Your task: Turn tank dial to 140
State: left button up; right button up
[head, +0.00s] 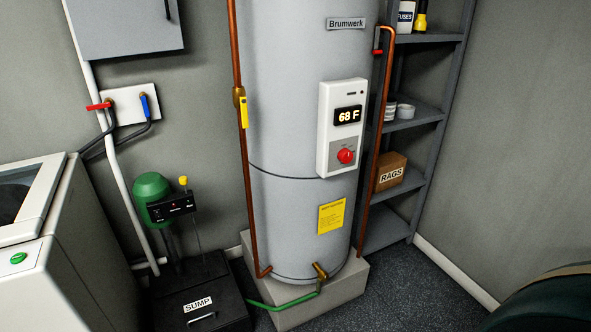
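The tank (290,100) is a tall grey cylinder with a "Brumwerk" plate, standing upright on a pale block in the middle of the head view. A white control panel (324,140) is fixed on its front right side. The panel's display (348,115) reads 68 F. Below the display is a round red dial (346,156) on a grey plate. The markings around the dial are too small to read. Neither of my grippers is in view, and nothing touches the dial.
Copper pipes (377,140) run down both sides of the tank. A grey shelf (412,118) with a "RAGS" box (391,171) stands at right. A black sump cover (180,285) with a green pump (152,190) and a white machine (60,270) stand at left. Dark floor shows at lower right.

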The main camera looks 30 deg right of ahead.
aim_at(345, 156)
jog(key=i+l+u, duration=0.2)
jog(key=l, duration=1.05)
jog(key=l+u, duration=0.2)
jog(key=l, duration=1.1)
